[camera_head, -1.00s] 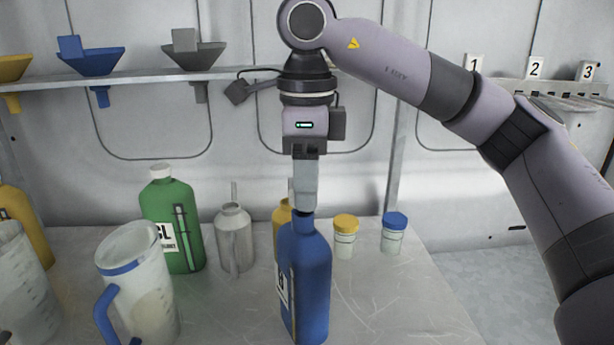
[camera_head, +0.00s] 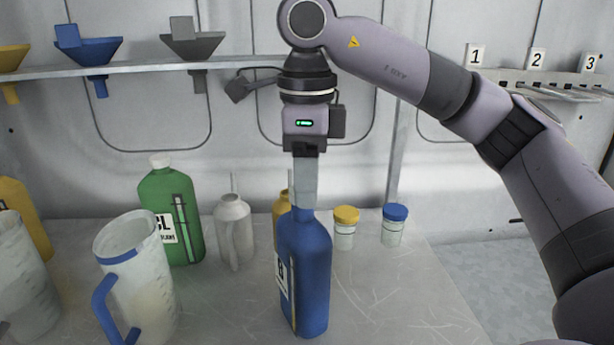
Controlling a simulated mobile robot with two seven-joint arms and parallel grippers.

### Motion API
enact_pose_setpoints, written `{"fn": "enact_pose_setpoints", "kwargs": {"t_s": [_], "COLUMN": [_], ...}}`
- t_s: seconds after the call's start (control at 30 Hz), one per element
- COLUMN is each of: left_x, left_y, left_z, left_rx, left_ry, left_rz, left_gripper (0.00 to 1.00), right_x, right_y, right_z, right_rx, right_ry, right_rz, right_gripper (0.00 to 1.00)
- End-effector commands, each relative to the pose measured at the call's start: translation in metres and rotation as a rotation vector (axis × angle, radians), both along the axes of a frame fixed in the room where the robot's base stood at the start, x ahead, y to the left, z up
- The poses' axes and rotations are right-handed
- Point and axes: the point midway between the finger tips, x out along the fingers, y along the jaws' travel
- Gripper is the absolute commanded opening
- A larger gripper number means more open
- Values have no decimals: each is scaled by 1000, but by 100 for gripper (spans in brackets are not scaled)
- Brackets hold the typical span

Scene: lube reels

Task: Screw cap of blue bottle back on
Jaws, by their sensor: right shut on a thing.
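The blue bottle (camera_head: 308,265) stands upright on the table in the middle front, with a label on its left side. My right gripper (camera_head: 304,202) points straight down directly above it, with its fingers at the bottle's neck. The fingers are shut at the place of the cap, which they mostly hide. I cannot tell how far the cap sits on the neck. My left gripper is not in view.
A blue-rimmed jug (camera_head: 135,285) stands to the left, with a green bottle (camera_head: 172,215) and a grey can (camera_head: 235,232) behind. Jars with a yellow lid (camera_head: 346,215) and a blue lid (camera_head: 395,212) stand behind right. The table (camera_head: 400,310) is clear at the right front.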

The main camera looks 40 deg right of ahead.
Motion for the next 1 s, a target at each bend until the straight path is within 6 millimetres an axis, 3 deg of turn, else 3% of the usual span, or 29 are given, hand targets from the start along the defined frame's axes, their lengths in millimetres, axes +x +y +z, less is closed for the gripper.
{"fn": "enact_pose_setpoints", "kwargs": {"t_s": [1.0], "left_x": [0], "left_y": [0], "left_z": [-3], "left_rx": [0], "left_ry": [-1], "left_rz": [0], "left_gripper": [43], "right_x": [0], "right_y": [0], "right_z": [-6], "right_rx": [0], "right_ry": [0], "right_rz": [0], "right_gripper": [7]}}
